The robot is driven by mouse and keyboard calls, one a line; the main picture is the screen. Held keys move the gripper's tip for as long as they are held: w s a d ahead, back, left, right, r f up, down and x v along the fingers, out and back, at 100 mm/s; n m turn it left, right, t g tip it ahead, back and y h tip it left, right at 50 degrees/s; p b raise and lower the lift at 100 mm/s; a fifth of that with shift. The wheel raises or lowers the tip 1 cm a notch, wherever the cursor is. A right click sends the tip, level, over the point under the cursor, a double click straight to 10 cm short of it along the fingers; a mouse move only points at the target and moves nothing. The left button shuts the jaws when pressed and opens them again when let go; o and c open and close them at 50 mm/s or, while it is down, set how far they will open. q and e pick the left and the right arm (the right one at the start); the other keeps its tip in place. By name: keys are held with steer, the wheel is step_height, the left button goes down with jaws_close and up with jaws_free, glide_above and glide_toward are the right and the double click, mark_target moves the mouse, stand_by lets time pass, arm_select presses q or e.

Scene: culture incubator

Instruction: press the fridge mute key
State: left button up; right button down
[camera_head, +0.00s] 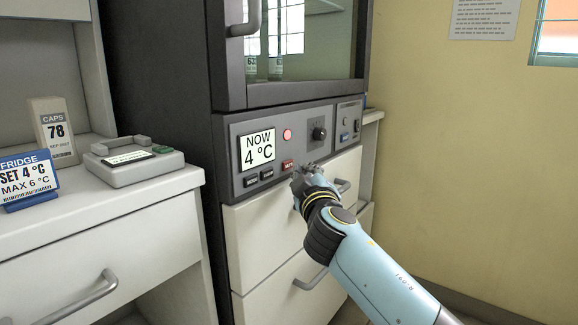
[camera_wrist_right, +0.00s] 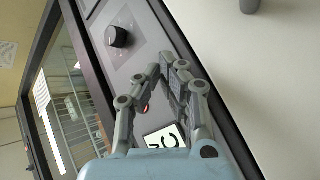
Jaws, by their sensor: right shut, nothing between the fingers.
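The fridge control panel (camera_head: 300,146) carries a display (camera_head: 257,151) reading NOW 4 °C, a lit red lamp (camera_head: 287,134) and a black knob (camera_head: 319,131). Below the display sit two dark keys, one here (camera_head: 251,181) and one here (camera_head: 267,174), and a red key (camera_head: 287,165); its small label is hard to read. My right gripper (camera_head: 298,172) is shut and empty, close to the red key at its lower right; I cannot tell whether it touches. In the wrist view the shut fingertips (camera_wrist_right: 168,68) cover part of the panel near the knob (camera_wrist_right: 117,36). My left gripper is not in view.
A glass-fronted door (camera_head: 305,45) with a handle (camera_head: 245,18) is above the panel. White drawers (camera_head: 262,235) with handles are below. At left, a counter (camera_head: 95,208) holds a fridge sign (camera_head: 28,178), a CAPS box (camera_head: 54,132) and a grey device (camera_head: 135,163).

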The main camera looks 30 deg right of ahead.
stand_by(0.4)
steer(key=shift+w+a, duration=0.15)
steer(key=shift+w, duration=0.25)
steer(key=shift+w+a+b, duration=0.15)
steer(key=shift+w+b, duration=0.15)
steer(key=shift+b, duration=0.1)
stand_by(0.5)
steer(key=shift+s, duration=0.15)
steer(key=shift+s+d, duration=0.3)
steer(key=shift+s, duration=0.25)
steer(key=s, duration=0.1)
steer(key=s+d, duration=0.1)
steer(key=s, duration=0.1)
steer(key=s+d, duration=0.1)
steer(key=shift+s, duration=0.35)
stand_by(0.8)
